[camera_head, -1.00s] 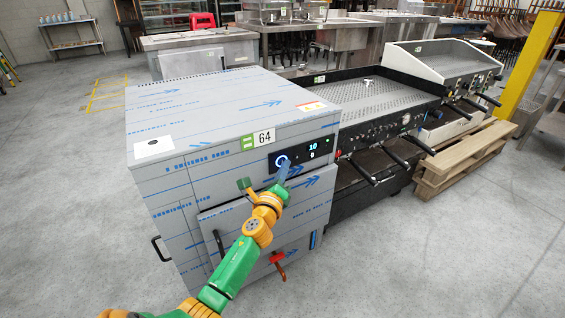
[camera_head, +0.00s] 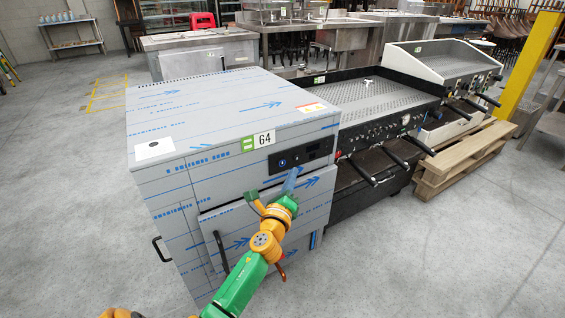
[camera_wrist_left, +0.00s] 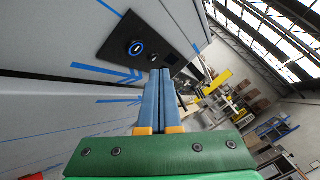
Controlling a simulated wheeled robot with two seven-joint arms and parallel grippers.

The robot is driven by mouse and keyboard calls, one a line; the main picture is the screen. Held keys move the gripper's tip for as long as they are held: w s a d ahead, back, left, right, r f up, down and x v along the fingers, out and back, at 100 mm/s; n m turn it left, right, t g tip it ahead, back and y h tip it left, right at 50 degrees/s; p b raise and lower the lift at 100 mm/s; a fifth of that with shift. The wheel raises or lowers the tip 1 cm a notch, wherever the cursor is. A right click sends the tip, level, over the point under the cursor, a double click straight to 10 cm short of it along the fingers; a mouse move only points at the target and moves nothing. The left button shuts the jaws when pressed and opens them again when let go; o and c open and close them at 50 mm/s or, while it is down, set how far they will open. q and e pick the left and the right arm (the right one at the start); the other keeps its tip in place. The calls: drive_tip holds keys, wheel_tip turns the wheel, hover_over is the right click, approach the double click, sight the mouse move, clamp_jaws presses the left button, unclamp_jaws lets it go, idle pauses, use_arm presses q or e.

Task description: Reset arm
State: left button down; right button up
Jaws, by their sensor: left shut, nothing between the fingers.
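My left gripper (camera_head: 291,180) is in front of the upper front of a metal cabinet (camera_head: 205,165) wrapped in blue-printed film, just below its black control panel (camera_head: 303,154). In the left wrist view the blue fingers (camera_wrist_left: 160,98) are together with nothing between them. The control panel (camera_wrist_left: 150,45) shows there beyond the fingertips, with a blue-ringed round button (camera_wrist_left: 136,48). The panel's display is dark. Contact between fingertips and cabinet cannot be told. My right gripper is not in view; only a bit of orange shows at the bottom left edge.
A black griddle (camera_head: 368,100) stands to the right, with a wooden pallet (camera_head: 462,160) beyond. A yellow post (camera_head: 530,68) rises at the far right. Grey floor is clear at left and front right.

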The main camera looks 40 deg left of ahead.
use_arm(q)
drive_tip(key=d, duration=0.1)
drive_tip(key=s+d, duration=0.1)
drive_tip(key=d, duration=0.1)
drive_tip(key=shift+s, duration=0.15)
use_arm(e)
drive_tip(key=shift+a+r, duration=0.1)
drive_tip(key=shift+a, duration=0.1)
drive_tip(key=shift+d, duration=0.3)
